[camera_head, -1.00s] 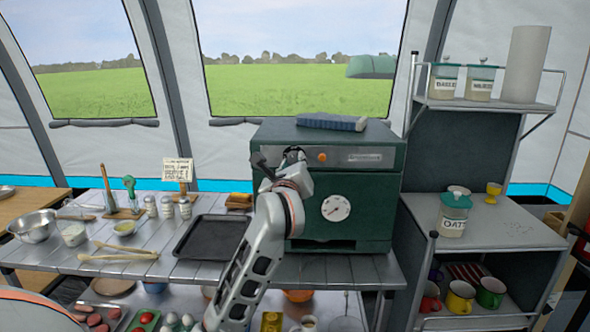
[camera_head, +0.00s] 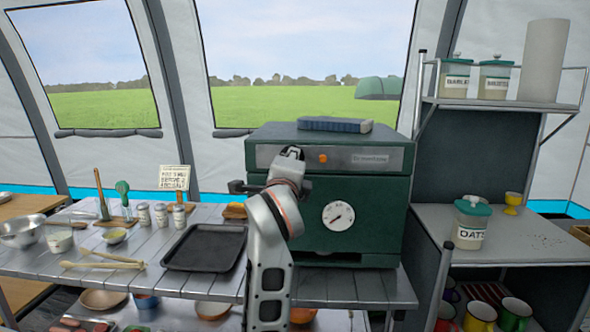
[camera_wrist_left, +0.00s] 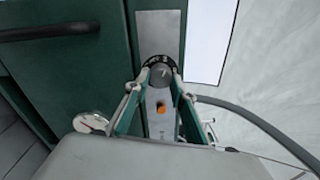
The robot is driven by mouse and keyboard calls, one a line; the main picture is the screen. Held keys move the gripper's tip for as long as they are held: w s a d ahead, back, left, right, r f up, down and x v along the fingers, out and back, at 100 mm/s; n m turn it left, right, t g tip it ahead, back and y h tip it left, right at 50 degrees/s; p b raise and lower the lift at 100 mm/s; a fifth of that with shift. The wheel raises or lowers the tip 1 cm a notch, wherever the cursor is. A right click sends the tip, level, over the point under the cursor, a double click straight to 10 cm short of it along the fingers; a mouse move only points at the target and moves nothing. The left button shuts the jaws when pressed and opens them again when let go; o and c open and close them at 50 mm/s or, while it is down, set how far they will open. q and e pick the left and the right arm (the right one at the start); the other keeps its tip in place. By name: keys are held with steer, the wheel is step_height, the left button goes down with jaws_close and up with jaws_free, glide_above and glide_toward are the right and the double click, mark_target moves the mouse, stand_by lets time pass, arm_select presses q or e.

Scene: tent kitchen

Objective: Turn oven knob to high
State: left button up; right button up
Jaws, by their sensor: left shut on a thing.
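The green oven (camera_head: 380,200) stands at the back of the metal table, with a grey control strip (camera_head: 350,160) across its front. In the left wrist view the round dark oven knob (camera_wrist_left: 161,74) sits on that strip, with a dark marked ring behind it. My left gripper (camera_head: 291,153) is at the left part of the strip and hides the knob in the head view. In the wrist view my left gripper (camera_wrist_left: 161,82) has its fingers on both sides of the knob, shut on it. The knob's setting is too small to read. My right gripper is not in view.
An orange light or button (camera_head: 323,158) is beside the gripper on the strip. A white dial (camera_head: 338,215) is on the oven front. A dark baking tray (camera_head: 170,262) lies left of the oven. A shelf unit (camera_head: 500,235) stands to the right.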

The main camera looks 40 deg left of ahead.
arm_select(q)
steer(key=shift+f+n, duration=0.15)
steer(key=shift+n, duration=0.35)
steer(key=o, duration=1.1)
steer(key=v, duration=0.7)
steer(key=shift+s+d, duration=0.15)
steer(key=shift+s, duration=0.05)
